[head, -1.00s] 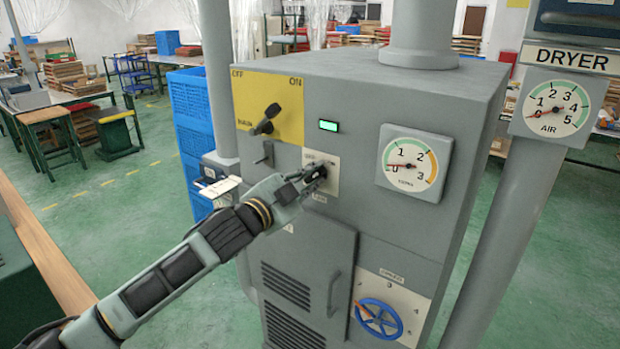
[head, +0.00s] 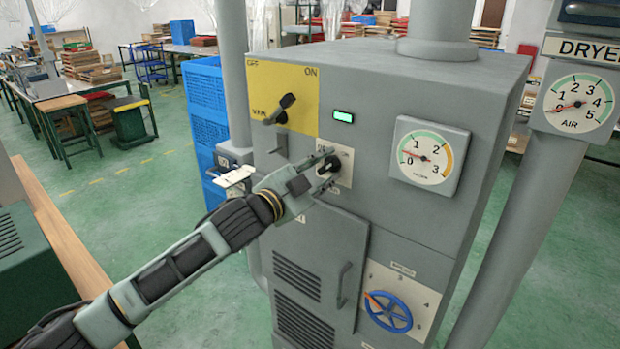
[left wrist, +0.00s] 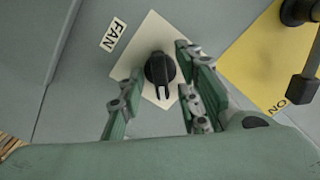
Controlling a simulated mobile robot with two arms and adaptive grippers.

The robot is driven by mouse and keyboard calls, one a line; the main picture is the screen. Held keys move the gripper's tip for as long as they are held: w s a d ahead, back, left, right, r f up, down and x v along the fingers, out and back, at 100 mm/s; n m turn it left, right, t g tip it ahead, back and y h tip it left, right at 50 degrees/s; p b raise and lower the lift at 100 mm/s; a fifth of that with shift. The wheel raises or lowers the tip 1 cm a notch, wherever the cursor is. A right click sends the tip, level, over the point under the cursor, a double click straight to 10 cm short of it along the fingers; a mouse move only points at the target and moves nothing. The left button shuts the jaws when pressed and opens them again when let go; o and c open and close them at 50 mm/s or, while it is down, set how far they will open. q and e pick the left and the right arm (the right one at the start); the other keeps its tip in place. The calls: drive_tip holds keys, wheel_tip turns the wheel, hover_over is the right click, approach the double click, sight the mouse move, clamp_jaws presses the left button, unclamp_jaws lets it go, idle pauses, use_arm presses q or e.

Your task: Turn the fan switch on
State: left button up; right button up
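The fan switch is a black knob on a pale square plate on the grey machine. In the left wrist view the knob (left wrist: 160,70) shows clearly above the FAN label's side of the plate, and its forked pointer points to the picture bottom. In the head view the knob (head: 329,168) is partly hidden by my fingers. My left gripper (head: 324,163) is at the plate. In the left wrist view its fingers (left wrist: 157,88) stand apart, one on each side of the knob, with gaps. My right gripper is not in view.
A yellow OFF/ON panel (head: 261,92) with a black lever is above left. A lit green lamp (head: 343,117) and a round gauge (head: 430,157) are near. A blue handwheel (head: 388,311) is below. Blue crates (head: 206,90) stand behind left.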

use_arm(q)
drive_tip(key=v, duration=1.1)
drive_tip(key=shift+s+a, duration=0.15)
drive_tip(key=shift+s, duration=0.05)
